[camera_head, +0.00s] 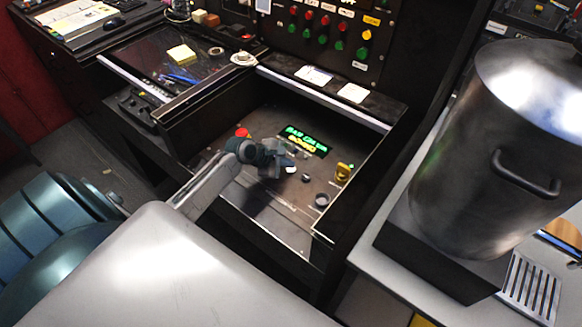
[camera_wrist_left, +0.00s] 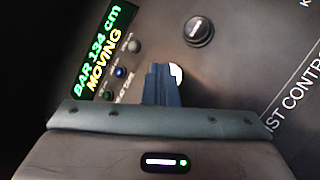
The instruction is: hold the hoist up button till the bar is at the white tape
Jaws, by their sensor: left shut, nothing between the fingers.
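The display (camera_head: 307,140) on the sunken control panel is lit in green and yellow. In the left wrist view the display (camera_wrist_left: 97,50) reads "BAR 134 cm MOVING". My left gripper (camera_head: 285,163) is over the panel, shut, with nothing between its fingers. In the left wrist view its fingertips (camera_wrist_left: 163,68) partly cover a round white button (camera_wrist_left: 177,73); they look to be at it, though contact is hard to tell. The label beside it is partly cut off and reads "IST CONTROL". I do not see the bar or the white tape. My right gripper is not in view.
A black knob (camera_wrist_left: 199,30) and small green, blue and grey indicators show close to the fingers. A large metal pot (camera_head: 490,150) stands at right.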

